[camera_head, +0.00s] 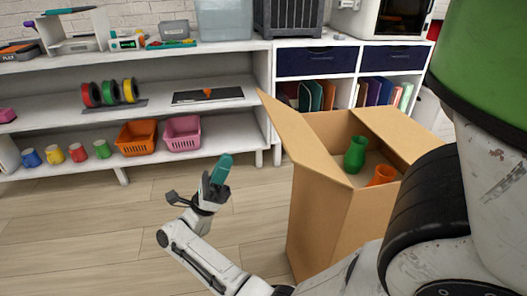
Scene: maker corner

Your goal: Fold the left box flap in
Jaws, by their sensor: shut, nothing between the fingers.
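A brown cardboard box (322,228) stands on the floor right of centre, open at the top. Its left flap (302,142) sticks up and leans outward to the left. A right flap (397,132) shows on the other side; its right end is partly hidden by my body. Inside are a green vase (355,155) and an orange vase (381,176). My gripper (221,168) is left of the box, apart from the left flap and lower than its top corner. It is shut and empty, its teal tip pointing up.
A white shelf (140,72) stands behind, with spools, mugs, an orange basket (136,137) and a pink basket (183,134). A white cabinet with dark blue drawers (304,62) stands behind the box. The wooden floor (100,225) left of the box is clear.

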